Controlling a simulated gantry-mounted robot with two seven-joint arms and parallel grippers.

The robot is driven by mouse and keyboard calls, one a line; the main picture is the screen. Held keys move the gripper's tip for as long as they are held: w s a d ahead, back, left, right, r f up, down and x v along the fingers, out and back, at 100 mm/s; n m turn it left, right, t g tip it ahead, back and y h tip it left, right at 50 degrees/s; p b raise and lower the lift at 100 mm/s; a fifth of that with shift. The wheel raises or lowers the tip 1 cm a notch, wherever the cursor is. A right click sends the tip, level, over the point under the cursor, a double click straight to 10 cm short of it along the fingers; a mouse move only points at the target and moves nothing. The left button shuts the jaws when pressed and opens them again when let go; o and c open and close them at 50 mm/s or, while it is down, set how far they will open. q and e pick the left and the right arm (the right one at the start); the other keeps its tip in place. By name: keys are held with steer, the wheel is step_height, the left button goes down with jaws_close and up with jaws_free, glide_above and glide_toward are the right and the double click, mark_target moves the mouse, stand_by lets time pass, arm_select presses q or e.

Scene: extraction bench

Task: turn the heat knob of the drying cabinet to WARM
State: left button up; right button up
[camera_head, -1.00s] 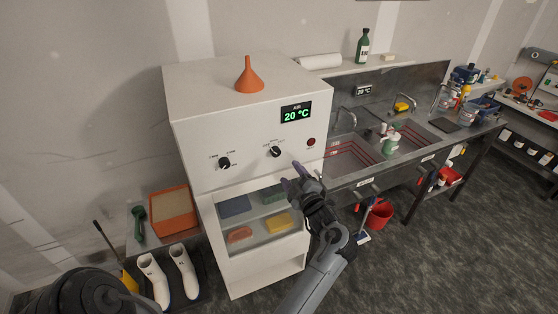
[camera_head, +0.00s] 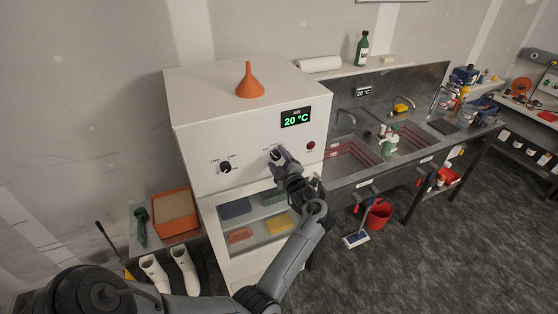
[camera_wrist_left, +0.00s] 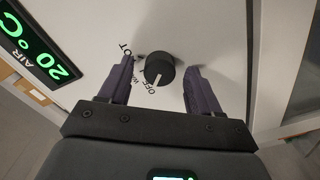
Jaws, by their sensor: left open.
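The drying cabinet (camera_head: 200,130) is a white box with a lit green display (camera_head: 296,117) reading 20 °C. In the left wrist view its dark round heat knob (camera_wrist_left: 158,68) has a white pointer line toward the OFF mark. WARM and HOT are lettered further round, partly covered by a finger. My left gripper (camera_head: 281,155) is at this knob on the cabinet front. In the left wrist view its two purple fingers (camera_wrist_left: 160,75) are open, one on each side of the knob, with gaps visible. My right gripper is in no view.
A second black knob (camera_head: 226,167) sits to the left on the cabinet front, and a red button (camera_head: 311,145) to the right. A steel sink bench (camera_head: 440,135) adjoins on the right.

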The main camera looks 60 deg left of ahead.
arm_select(q)
steer(key=shift+c, duration=0.3)
steer(key=c, duration=1)
steer(key=shift+m, duration=0.3)
steer(key=m+p, duration=0.1)
steer(key=m, duration=0.2)
steer(key=shift+r, duration=0.15)
steer(key=m+p, duration=0.2)
steer(key=m, duration=0.3)
steer(key=o, duration=1.1)
steer(key=shift+c, duration=0.2)
